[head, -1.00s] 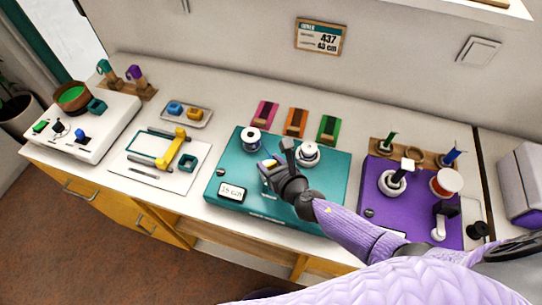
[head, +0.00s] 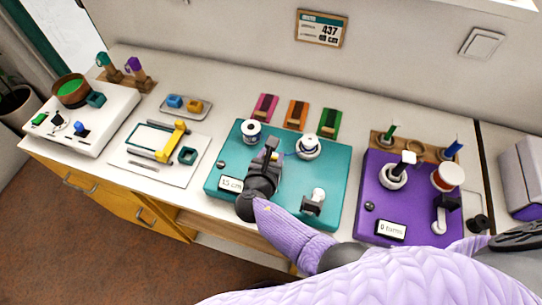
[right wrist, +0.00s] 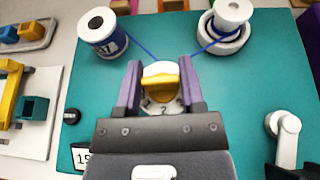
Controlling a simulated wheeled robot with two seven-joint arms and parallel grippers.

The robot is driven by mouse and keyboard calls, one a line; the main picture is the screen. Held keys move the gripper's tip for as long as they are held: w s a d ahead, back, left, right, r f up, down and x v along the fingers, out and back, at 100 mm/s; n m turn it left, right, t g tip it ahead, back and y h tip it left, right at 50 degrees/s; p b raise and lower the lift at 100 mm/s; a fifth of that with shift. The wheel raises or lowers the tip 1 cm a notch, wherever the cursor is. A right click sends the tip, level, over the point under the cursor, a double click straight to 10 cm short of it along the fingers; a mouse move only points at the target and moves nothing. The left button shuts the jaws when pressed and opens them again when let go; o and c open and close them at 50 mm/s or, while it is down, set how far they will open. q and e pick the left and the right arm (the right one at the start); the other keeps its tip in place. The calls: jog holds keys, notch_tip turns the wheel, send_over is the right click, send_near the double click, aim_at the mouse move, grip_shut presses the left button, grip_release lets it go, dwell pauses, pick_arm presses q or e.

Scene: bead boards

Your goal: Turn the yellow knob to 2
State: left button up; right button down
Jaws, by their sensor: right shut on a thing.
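The yellow knob (right wrist: 160,84) sits on a white round dial on the teal board (head: 228,160). In the right wrist view its bar lies roughly left to right, and a printed 2 shows on the near side of the dial. My right gripper (right wrist: 161,80) has its purple-lined fingers at the two ends of the bar, shut on it. In the head view the right gripper (head: 269,153) stands over the knob and hides most of it. The rest of the dial's marks are hidden or too small to read. My left gripper is not in view.
On the teal board, a blue-wound spool (head: 251,133) and a white spool (head: 307,147) stand behind the knob, joined by blue thread. A white crank handle (head: 317,197) stands to the right. A purple board (head: 372,222) lies further right.

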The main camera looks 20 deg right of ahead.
jog(key=shift+m+h, duration=0.3)
dwell(0.4)
jog(key=c, duration=0.5)
grip_release()
jog(key=o, duration=0.3)
